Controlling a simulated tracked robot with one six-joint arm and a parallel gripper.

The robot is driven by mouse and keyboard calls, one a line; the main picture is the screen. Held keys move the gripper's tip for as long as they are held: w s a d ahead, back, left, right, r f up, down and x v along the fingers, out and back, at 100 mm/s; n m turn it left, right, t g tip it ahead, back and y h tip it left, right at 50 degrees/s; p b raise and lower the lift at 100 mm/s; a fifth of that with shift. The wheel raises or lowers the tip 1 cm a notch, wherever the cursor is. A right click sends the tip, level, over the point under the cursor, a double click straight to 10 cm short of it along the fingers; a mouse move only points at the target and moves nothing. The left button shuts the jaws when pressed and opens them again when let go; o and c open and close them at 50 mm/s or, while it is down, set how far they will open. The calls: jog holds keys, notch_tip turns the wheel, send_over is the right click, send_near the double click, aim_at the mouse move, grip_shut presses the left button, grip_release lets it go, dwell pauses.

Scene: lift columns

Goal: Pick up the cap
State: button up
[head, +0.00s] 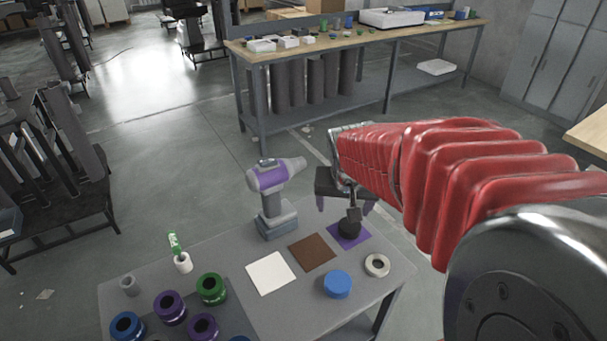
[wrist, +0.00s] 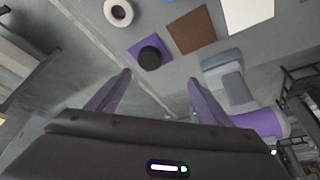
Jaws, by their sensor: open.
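A round black cap-like piece (head: 349,229) sits on a purple square (head: 362,239) at the table's far right corner. In the wrist view the black piece (wrist: 150,55) lies on the purple square (wrist: 139,48), just beyond my fingertips. A round blue cap-like piece (head: 337,284) stands closer on the same table, left of a pale ring (head: 377,265). My gripper (head: 345,206) is open above and behind the black piece, partly overlapping it in the head view. In the wrist view its two purple fingers (wrist: 158,80) are spread with nothing between them.
A purple and grey drill (head: 273,177) stands upright left of my gripper. Brown (head: 312,252) and white (head: 270,273) squares lie flat beside the purple one. Green (head: 211,288), purple and blue ringed pieces fill the table's left front. A long workbench (head: 360,42) stands behind.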

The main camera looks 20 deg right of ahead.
jog(key=d+f, duration=0.1)
jog(key=w+d+f+m, duration=0.1)
jog(key=d, duration=0.1)
jog(key=shift+w, duration=0.1)
send_over(350, 225)
jog(key=s+a, duration=0.2)
jog(key=shift+f, duration=3.95)
jog(key=shift+d+f, duration=0.1)
jog(key=shift+f, duration=0.05)
jog(key=shift+d+x, duration=0.1)
jog(key=shift+x, duration=1.15)
jog(key=shift+d+x, duration=0.15)
jog(key=shift+x, duration=1.05)
jog(key=shift+s, duration=0.1)
jog(key=shift+c, duration=0.2)
